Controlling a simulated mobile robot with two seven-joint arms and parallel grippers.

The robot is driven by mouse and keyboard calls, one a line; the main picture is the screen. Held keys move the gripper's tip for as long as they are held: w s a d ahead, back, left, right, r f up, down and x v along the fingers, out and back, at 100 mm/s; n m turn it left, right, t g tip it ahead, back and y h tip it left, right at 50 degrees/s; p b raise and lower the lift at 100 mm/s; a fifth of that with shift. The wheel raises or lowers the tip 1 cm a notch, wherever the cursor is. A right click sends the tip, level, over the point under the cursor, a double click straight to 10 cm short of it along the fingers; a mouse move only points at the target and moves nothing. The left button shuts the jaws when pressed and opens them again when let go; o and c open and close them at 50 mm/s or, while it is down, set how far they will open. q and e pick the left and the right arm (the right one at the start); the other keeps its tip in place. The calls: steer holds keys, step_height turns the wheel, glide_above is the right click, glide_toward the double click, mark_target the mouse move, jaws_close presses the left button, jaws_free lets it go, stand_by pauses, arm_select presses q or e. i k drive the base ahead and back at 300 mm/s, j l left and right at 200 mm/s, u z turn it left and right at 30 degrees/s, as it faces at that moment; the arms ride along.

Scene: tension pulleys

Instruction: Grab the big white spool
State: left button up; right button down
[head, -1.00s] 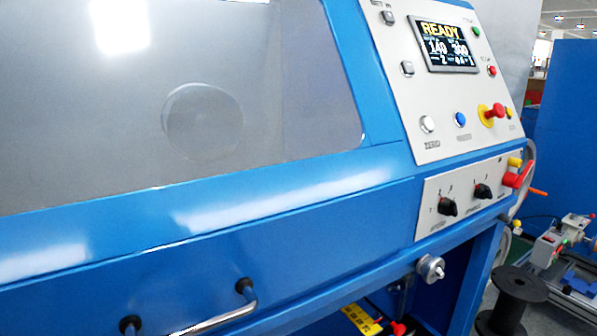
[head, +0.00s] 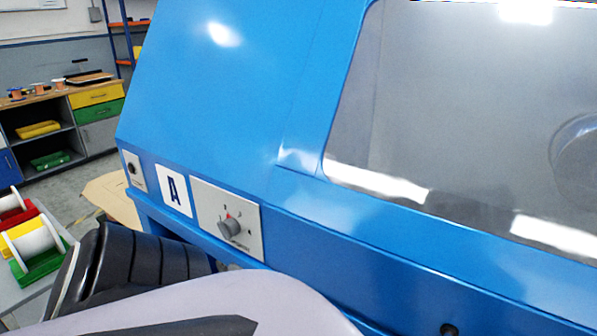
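Two white spools show at the lower left in the head view. The nearer, larger-looking white spool (head: 33,241) lies on its side by green and yellow parts. The farther white spool (head: 9,203) is cut by the left edge, near red parts. Whether either is the big one I cannot tell for sure. A black ribbed part and a pale link of my own arm fill the bottom of the view, right of the spools and apart from them in the picture. Neither gripper's fingers are in view.
A large blue machine (head: 230,110) with a clear window fills the middle and right. A knob panel (head: 227,219) is on its front. A cabinet (head: 75,110) with coloured drawers stands at the back left. Some grey floor is open between the cabinet and the machine.

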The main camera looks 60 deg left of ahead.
mark_target(25, 248)
steer(key=u, duration=3.7)
steer(key=i, duration=0.4)
steer(key=i+j+z, duration=0.25)
steer(key=i, duration=0.15)
steer(key=i+j+z, duration=0.1)
steer(key=i+z, duration=0.15)
steer(key=i, duration=0.15)
